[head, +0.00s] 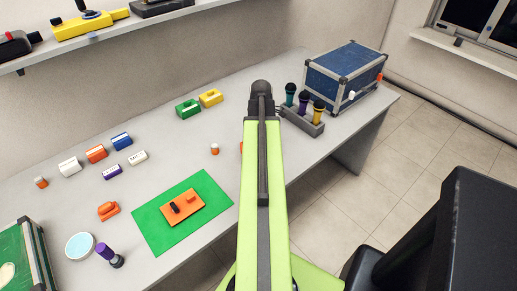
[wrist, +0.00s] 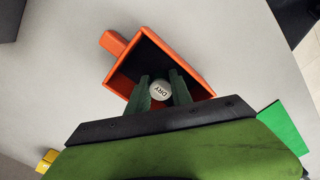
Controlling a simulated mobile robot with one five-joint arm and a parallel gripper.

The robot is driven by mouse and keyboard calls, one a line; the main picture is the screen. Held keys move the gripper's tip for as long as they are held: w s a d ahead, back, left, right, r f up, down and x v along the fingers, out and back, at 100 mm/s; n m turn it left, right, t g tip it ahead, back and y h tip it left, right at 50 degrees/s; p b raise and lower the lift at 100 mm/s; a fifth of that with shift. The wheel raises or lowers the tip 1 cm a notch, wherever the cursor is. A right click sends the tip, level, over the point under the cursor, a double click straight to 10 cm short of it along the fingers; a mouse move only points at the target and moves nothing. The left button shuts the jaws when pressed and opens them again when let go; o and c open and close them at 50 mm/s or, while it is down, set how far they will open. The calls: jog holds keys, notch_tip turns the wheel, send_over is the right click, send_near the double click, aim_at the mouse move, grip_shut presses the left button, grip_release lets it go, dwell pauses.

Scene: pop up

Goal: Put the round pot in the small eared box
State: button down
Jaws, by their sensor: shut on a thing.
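In the wrist view the round pot (wrist: 159,91) shows its pale round top, marked "DRY". My gripper (wrist: 161,84) is shut on it, with one dark green finger on each side. The small eared box (wrist: 194,76) is orange with a dark inside and an open top; its ear (wrist: 113,43) sticks out at the upper left. The pot and fingertips appear over the box's opening, and I cannot tell how deep they are. In the head view my arm hides the gripper and pot; only a sliver of orange (head: 241,147) shows beside the arm, perhaps the box.
The grey table holds a green mat (head: 151,226) with an orange plate, several coloured blocks, and another small orange pot with a pale top (head: 214,149). A rack of microphones (head: 303,121) and a blue case (head: 320,80) stand at the back right.

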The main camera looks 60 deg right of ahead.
jog(key=shift+f, duration=0.8)
jog(key=shift+r, duration=0.25)
jog(key=shift+f, duration=0.25)
jog(key=c, duration=1.4)
grip_release()
jog(key=shift+r, duration=0.1)
jog(key=shift+c, duration=0.2)
jog(key=shift+r, duration=0.1)
notch_tip(320, 180, up, 12)
jog(key=p, duration=1.2)
